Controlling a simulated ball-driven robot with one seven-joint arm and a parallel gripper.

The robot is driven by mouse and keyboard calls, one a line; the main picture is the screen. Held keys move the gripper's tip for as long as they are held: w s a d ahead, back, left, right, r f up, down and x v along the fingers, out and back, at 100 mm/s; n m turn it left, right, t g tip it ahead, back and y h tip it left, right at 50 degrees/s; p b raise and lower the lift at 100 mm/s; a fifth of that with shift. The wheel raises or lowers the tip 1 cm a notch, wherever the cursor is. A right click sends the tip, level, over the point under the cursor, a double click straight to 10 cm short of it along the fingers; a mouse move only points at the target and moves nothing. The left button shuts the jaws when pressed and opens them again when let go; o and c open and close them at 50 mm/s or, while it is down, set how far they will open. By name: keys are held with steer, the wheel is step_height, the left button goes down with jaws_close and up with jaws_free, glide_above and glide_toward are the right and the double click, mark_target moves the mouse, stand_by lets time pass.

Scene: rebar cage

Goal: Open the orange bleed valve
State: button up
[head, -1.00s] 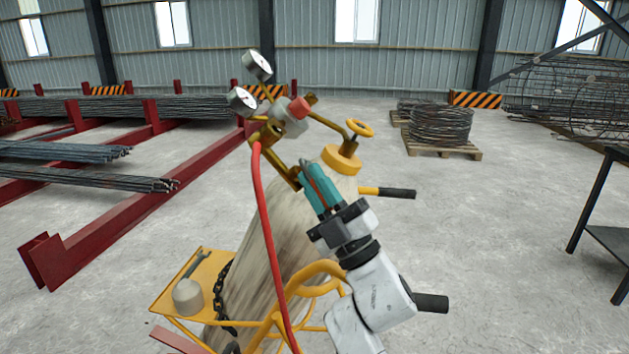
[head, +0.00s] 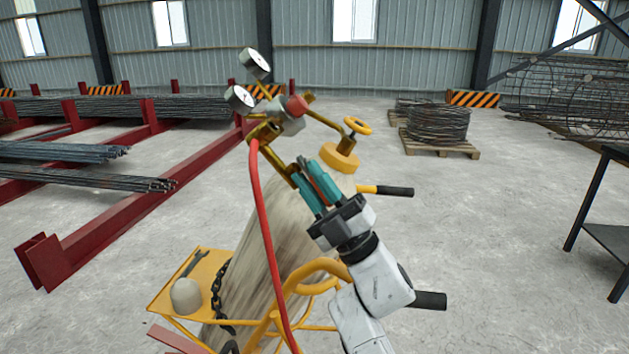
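An orange-yellow ring handwheel (head: 357,126) stands on the valve assembly, above a thick orange-yellow disc (head: 341,158); I cannot tell for certain which part is the bleed valve. A red knob (head: 297,105) is on the grey regulator body (head: 285,124) to the left. My gripper (head: 303,167) has teal fingers that are apart, with a gap between them. In the picture its tips lie below the regulator and left of the disc, near a brass bar (head: 279,163). A reddish-brown strip shows by the right finger. Contact cannot be told.
Two round gauges (head: 239,97) rise above the regulator. A red hose (head: 262,220) hangs down left of my gripper. A pale cylinder (head: 252,265) stands in a yellow cart (head: 272,325) with black-gripped handles (head: 396,192).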

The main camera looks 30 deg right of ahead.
steer(key=shift+d, duration=0.1)
steer(key=shift+s+f, duration=0.15)
steer(key=shift+f, duration=0.05)
steer(key=s+d, duration=0.2)
steer(key=s, duration=0.2)
steer(key=shift+s+d+f, duration=0.2)
steer(key=shift+d+f, duration=0.15)
steer(key=shift+d, duration=0.05)
steer(key=o, duration=1)
steer(key=s+d, duration=0.1)
steer(key=s, duration=0.1)
steer(key=s+d, duration=0.1)
steer(key=s, duration=0.1)
steer(key=shift+d+r, duration=0.1)
steer(key=shift+d, duration=0.25)
steer(key=shift+s+d+r+b, duration=0.15)
steer(key=shift+s+d+b, duration=0.15)
steer(key=shift+s+d, duration=0.7)
steer(key=c, duration=1)
steer(key=shift+s+a, duration=0.15)
steer(key=shift+a, duration=0.1)
steer(key=shift+c, duration=0.4)
